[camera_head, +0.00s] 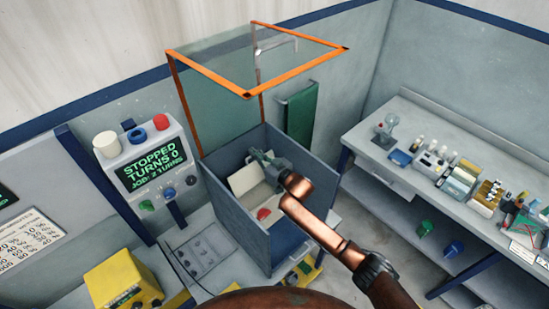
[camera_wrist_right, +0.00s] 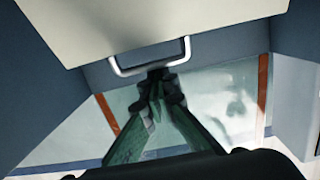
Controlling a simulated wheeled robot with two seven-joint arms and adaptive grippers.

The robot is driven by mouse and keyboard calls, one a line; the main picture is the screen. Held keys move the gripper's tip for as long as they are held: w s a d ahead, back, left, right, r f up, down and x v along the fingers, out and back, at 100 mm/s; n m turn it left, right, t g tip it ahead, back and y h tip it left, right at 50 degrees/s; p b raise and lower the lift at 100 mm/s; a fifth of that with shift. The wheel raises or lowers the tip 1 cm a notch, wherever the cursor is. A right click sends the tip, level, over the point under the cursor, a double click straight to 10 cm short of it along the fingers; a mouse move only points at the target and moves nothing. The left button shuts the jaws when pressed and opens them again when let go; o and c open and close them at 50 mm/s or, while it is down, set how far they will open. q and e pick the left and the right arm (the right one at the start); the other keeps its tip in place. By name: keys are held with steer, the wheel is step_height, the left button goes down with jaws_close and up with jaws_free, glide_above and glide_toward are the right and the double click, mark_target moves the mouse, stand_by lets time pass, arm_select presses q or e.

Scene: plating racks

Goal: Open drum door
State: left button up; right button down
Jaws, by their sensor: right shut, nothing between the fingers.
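A cream panel (camera_head: 243,180), which looks like the drum door, sits inside an open-topped blue-grey box (camera_head: 237,222). In the right wrist view the cream panel (camera_wrist_right: 110,22) fills the top, with a metal bar handle (camera_wrist_right: 128,70) at its lower edge. My right gripper (camera_head: 254,157) reaches into the box from the right, over the panel's far edge. In the wrist view the closed fingertips of my right gripper (camera_wrist_right: 160,74) overlap the handle's bar; I cannot tell whether they touch it. Nothing is held. My left gripper is not in view.
A clear lid with an orange frame (camera_head: 210,75) stands raised above the box. A control panel (camera_head: 150,165) reading "STOPPED TURNS 0" is at the left. A red part (camera_head: 264,213) lies in the box. A bench (camera_head: 400,180) with bottles and racks is at the right.

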steer(key=shift+g+h, duration=0.5)
steer(key=shift+g, duration=0.1)
steer(key=shift+w+a+f+b, duration=1.6)
steer(key=shift+w+a+f, duration=0.3)
steer(key=shift+w, duration=0.15)
steer(key=shift+r, duration=0.15)
